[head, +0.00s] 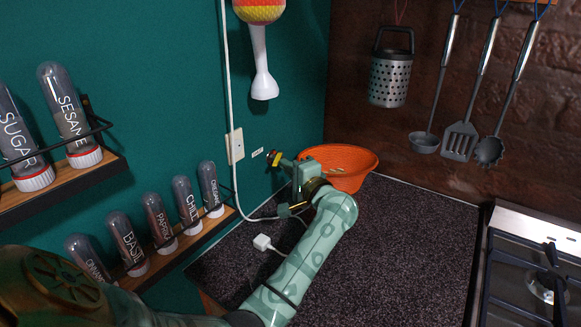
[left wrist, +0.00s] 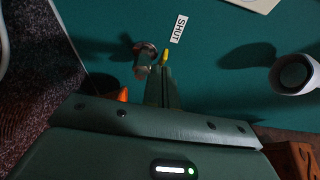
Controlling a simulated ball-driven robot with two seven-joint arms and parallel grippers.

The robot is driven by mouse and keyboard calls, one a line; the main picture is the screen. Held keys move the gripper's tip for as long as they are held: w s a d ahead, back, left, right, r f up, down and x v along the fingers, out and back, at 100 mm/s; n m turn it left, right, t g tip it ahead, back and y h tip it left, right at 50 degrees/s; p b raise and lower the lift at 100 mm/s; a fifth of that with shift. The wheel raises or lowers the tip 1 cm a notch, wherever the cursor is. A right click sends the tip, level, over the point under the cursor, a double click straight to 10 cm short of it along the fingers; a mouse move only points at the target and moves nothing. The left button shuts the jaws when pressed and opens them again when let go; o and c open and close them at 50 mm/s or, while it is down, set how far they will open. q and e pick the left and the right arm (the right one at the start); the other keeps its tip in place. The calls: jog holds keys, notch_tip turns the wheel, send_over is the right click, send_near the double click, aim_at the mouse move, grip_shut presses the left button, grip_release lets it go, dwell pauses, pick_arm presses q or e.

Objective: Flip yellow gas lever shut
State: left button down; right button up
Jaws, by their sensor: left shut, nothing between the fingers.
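The yellow gas lever (head: 274,157) is on the teal wall at the back, just left of the orange bowl. In the left wrist view its yellow end (left wrist: 166,55) shows beside a metal pipe fitting (left wrist: 144,58), pointing towards the white SHUT label (left wrist: 179,29). The label also shows in the head view (head: 257,152). My left gripper (head: 288,164) is shut and empty, with its fingertips (left wrist: 161,73) right at the lever's yellow end. I cannot tell whether they touch it. The gripper hides part of the lever. My right gripper is not in view.
An orange bowl (head: 345,160) stands behind my left gripper on the dark speckled counter (head: 400,240). A white plug (head: 263,242) and cable lie in front. Spice racks (head: 185,240) line the left wall.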

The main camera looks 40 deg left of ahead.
pick_arm(q)
jog(key=shift+s+a+m+t+h+b, duration=0.4)
jog(key=shift+s+a+m+t+b, duration=0.3)
jog(key=shift+s+a+t+b, duration=0.5)
jog(key=shift+w+d, duration=0.1)
